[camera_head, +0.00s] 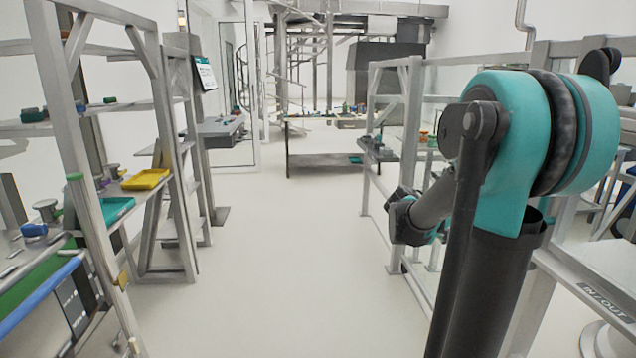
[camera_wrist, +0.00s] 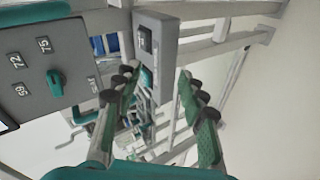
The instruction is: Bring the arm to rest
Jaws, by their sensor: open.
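My arm (camera_head: 545,140), teal and dark grey, stands at the right in the head view. It is bent, with a lower link running down and left to a dark end beside the right-hand rack. In the wrist view my gripper (camera_wrist: 155,85) is open, its two green and dark fingers spread apart. Nothing is held between them. The fingers point toward grey rack bars and small blurred items. In the head view the fingers cannot be made out clearly.
A grey panel (camera_wrist: 45,75) with numbers and a teal knob is near the fingers. Grey racks (camera_head: 150,245) line the left, with a yellow tray (camera_head: 146,179) on a shelf. Another rack (camera_head: 412,110) is near my arm. A table (camera_head: 325,161) stands far back. The middle floor (camera_head: 275,260) is clear.

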